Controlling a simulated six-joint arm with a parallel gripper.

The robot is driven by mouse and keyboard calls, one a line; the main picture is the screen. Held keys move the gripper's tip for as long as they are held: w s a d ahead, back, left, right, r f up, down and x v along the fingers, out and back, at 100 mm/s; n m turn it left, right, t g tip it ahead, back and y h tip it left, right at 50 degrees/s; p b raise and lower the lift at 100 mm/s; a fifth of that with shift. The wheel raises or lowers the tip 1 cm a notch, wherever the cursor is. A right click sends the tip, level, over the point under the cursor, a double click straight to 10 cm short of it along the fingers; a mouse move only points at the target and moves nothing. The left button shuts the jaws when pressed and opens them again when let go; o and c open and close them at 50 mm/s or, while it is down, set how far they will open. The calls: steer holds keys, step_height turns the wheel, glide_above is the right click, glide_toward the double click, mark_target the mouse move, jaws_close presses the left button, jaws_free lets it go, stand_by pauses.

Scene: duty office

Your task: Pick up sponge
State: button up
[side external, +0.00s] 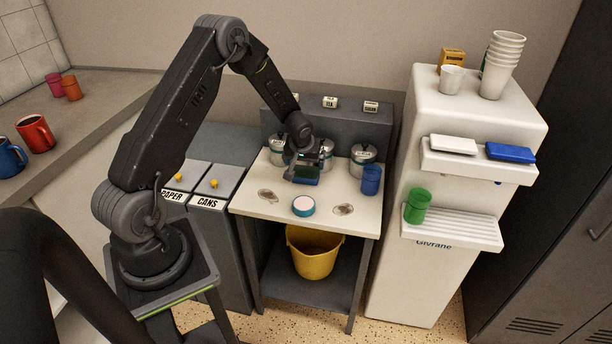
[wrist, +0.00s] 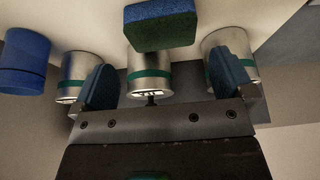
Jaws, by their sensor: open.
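The sponge (side external: 306,181) is a small block with a dark green face and blue sides. It is near the back of the cream-topped stand (side external: 250,205), in front of the canisters. In the wrist view the sponge (wrist: 160,28) shows at the top middle, overlapping the middle canister. My gripper (side external: 303,160) is above and close to the sponge in the side view, partly hiding it. In the wrist view my gripper (wrist: 165,82) has its two blue fingers wide apart with nothing between them. The sponge appears beyond the fingertips. I cannot tell the exact height gap.
Silver canisters with teal bands (side external: 363,160) line the back. A blue cup (side external: 371,180) stands to the right. A white dispenser (side external: 400,230) rises to the right; a yellow bucket (side external: 314,258) is below.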

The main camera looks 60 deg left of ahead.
mark_target(306, 171)
steer(key=x, duration=0.7)
steer(key=shift+w+a+f, duration=0.1)
steer(key=shift+a+f, duration=0.15)
steer(key=shift+f, duration=0.05)
steer(key=c, duration=0.6)
